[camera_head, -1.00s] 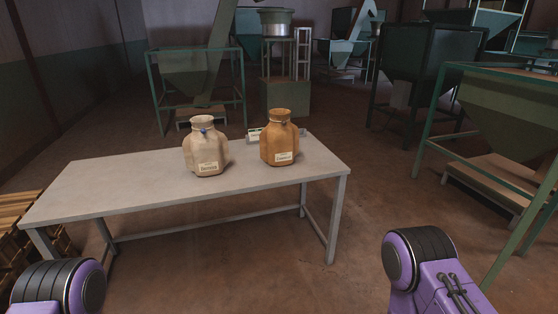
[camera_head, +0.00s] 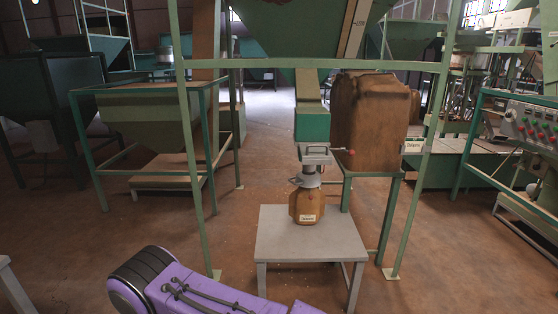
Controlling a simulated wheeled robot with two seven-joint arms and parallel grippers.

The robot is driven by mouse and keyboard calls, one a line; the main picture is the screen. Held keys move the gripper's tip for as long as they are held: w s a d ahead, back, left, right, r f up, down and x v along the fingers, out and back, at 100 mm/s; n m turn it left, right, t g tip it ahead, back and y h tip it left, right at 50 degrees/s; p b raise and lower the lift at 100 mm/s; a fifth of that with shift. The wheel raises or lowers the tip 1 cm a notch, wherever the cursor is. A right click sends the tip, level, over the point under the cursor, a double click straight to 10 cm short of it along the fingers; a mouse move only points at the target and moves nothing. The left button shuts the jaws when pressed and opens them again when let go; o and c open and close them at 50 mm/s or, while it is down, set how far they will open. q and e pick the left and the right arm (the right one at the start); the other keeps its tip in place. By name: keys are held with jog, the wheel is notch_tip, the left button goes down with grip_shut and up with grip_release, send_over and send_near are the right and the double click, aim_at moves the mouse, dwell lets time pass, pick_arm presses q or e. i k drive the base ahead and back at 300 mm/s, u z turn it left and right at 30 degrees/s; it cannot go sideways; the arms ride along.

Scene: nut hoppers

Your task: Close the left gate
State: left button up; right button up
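A metal gate (camera_head: 314,152) with a red-knobbed lever (camera_head: 350,152) sits at the bottom of a green chute (camera_head: 312,125) under the hopper (camera_head: 300,30). I cannot tell whether the gate is open or shut, or whether it is the left one. Below its spout a brown sack (camera_head: 307,205) with a white label stands upright on a small grey table (camera_head: 310,240). One purple arm of mine crosses the bottom edge, well short of the gate. Neither gripper is in view.
Green frame posts (camera_head: 190,160) stand in front of the hopper on both sides. A large brown sack-like bulk (camera_head: 372,120) sits on a green stand behind right. A control panel (camera_head: 530,125) is at far right. Open floor (camera_head: 150,225) lies to the left.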

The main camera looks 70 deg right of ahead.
aim_at(312, 153)
jog(key=z, duration=3.2)
jog(key=i, duration=0.85)
jog(key=z, duration=0.2)
